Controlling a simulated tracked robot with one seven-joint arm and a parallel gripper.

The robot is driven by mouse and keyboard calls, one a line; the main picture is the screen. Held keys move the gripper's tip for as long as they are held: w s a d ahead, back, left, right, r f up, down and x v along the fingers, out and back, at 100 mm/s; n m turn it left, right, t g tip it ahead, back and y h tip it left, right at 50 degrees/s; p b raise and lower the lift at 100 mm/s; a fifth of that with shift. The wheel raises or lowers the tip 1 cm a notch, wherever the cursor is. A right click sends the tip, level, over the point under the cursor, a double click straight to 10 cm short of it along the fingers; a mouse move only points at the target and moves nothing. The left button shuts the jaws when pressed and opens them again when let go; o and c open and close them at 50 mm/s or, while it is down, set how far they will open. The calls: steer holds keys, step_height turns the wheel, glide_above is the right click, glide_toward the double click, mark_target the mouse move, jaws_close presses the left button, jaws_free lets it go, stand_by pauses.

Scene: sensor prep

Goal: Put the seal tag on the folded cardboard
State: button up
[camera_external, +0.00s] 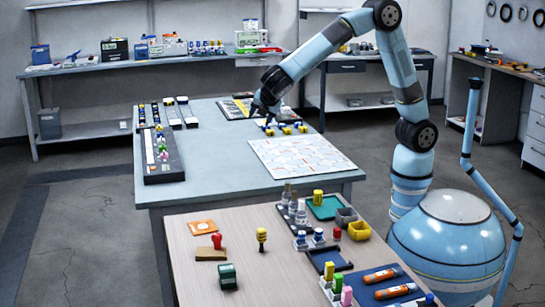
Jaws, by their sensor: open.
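My gripper (263,108) is at the far end of the long grey-blue table, low over or beside a group of small yellow and blue pieces. It is open; whether it touches any piece is too small to tell. On the near wooden table, a flat tan piece that looks like the folded cardboard (210,254) lies at the left. A small red piece (217,240) stands at its right back edge; I cannot tell if it is on it or behind it. An orange card with a pale mark (203,227) lies just behind. I cannot tell which piece is the seal tag.
A white patterned board (301,156) lies on the grey-blue table (215,165), and dark racks (163,160) line its left side. The near table (185,275) holds a yellow-black piece (262,238), a green block (227,276), trays, bottles and orange tubes. Its left middle has free room.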

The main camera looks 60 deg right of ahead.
steer(key=s+d+r+m+g+y, duration=0.1)
steer(key=s+d+r+m, duration=0.2)
steer(key=d, duration=0.5)
steer(key=s+d+r+m+g, duration=0.1)
steer(key=s+d+r+m, duration=0.15)
steer(key=d, duration=0.55)
steer(key=s+d+r+m+g+y, duration=0.1)
steer(key=s+d+r+m, duration=0.2)
steer(key=d, duration=0.5)
steer(key=s+d+m+t+y, duration=0.1)
steer(key=s+d+m, duration=0.5)
steer(key=s, duration=0.3)
steer(key=s+d+m+y, duration=0.2)
steer(key=s+d+m, duration=0.4)
steer(key=s, duration=0.2)
steer(key=shift+s+d+t, duration=0.3)
steer(key=shift+s+t, duration=0.05)
steer(key=shift+t, duration=0.05)
